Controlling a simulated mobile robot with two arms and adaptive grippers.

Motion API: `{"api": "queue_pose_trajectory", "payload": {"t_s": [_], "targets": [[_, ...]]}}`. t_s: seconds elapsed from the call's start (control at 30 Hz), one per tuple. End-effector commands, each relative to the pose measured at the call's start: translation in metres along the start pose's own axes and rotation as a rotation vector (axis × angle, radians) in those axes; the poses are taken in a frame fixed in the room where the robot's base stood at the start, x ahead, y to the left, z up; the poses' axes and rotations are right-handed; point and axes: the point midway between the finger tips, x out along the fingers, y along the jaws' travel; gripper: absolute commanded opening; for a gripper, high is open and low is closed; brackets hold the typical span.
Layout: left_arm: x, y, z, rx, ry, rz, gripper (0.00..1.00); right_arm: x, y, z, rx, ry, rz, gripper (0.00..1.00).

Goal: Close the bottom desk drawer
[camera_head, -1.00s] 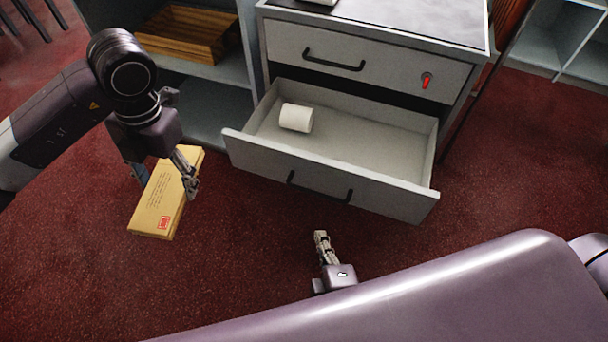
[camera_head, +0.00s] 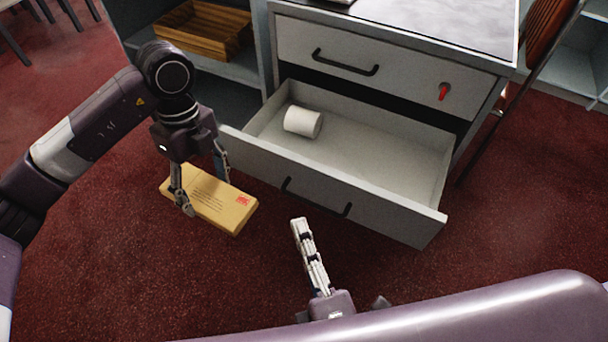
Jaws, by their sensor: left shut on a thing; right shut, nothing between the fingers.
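The bottom drawer (camera_head: 330,199) of the desk is pulled well out, with a dark bar handle on its front. A white roll (camera_head: 303,122) lies inside it at the left. My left gripper (camera_head: 200,208) is shut on a yellow package (camera_head: 225,206), holding it left of the drawer front. My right gripper (camera_head: 298,222) is shut and empty, with its fingers pointing toward the drawer front near the handle. A gap seems to remain between the fingertips and the front. My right arm hides part of the floor below.
The closed top drawer (camera_head: 385,66) has a handle and a red key (camera_head: 443,92). A wooden tray (camera_head: 204,30) sits on a shelf at the back left. A wooden chair (camera_head: 546,40) stands right of the desk.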

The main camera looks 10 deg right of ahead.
Motion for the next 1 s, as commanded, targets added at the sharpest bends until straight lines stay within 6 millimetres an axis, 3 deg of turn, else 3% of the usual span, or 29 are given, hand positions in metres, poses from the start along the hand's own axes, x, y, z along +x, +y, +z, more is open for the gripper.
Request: {"api": "queue_pose_trajectory", "payload": {"t_s": [0.4, 0.7, 1.0], "targets": [[-0.015, 0.002, -0.002, 0.003, -0.001, 0.000, 0.38, 0.088, 0.003, 0.003, 0.001, -0.003, 0.003, 0.00], [-0.020, 0.003, -0.002, 0.004, -0.001, 0.000, 0.38, 0.109, 0.001, 0.027, -0.001, -0.001, 0.001, 0.00], [-0.020, 0.003, -0.002, 0.004, -0.001, 0.000, 0.38, 0.111, 0.000, 0.029, 0.000, -0.001, 0.000, 0.00]]}}
